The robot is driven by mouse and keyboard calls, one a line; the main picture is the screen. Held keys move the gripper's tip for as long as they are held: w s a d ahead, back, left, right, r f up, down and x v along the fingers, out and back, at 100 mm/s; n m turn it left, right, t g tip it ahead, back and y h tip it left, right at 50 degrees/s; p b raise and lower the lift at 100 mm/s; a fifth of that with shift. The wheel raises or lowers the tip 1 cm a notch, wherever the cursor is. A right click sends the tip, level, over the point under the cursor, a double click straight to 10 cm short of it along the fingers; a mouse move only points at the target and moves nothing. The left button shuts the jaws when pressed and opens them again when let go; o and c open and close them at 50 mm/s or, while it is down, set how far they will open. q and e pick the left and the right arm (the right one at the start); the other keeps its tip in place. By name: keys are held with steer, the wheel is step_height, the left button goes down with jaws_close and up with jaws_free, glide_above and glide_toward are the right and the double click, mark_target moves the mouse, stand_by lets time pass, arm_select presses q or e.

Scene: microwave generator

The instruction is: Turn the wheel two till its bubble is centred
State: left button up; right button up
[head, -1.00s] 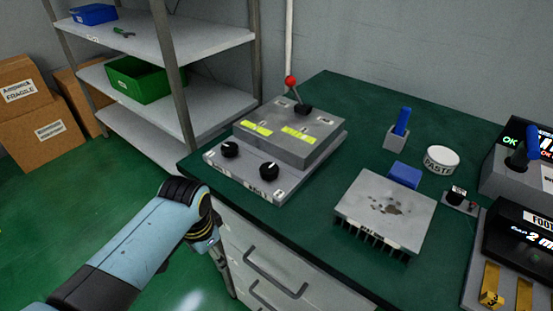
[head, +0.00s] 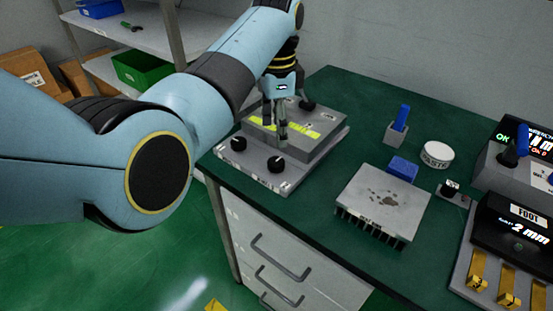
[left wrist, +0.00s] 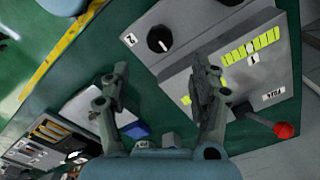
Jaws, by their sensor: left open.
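Wheel two (head: 276,164) is the right-hand black knob on the front of a grey two-tier device (head: 245,160). In the left wrist view it is the black knob (left wrist: 159,39) beside a label "2". My left gripper (head: 275,135) is open and empty, pointing down over the device just behind wheel two. In the left wrist view its fingers (left wrist: 158,85) stand wide apart, with wheel two beyond them. The right yellow-green vial (head: 302,131) shows partly past a finger; I cannot make out its bubble. My right gripper is not in view.
The other knob (head: 238,144) sits left of wheel two. A red-tipped lever (left wrist: 284,130) stands at the device's back. A finned heat sink (head: 385,198), a blue-handled tool (head: 402,117) and a paste tub (head: 438,155) stand to the right on the green bench.

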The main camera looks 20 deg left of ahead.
mark_target(276, 161)
arm_select(q)
step_height(276, 161, down, 10)
steer(key=shift+r+b, duration=0.1)
steer(key=shift+b, duration=0.35)
steer(key=shift+c, duration=0.4)
steer(key=c, duration=1.1)
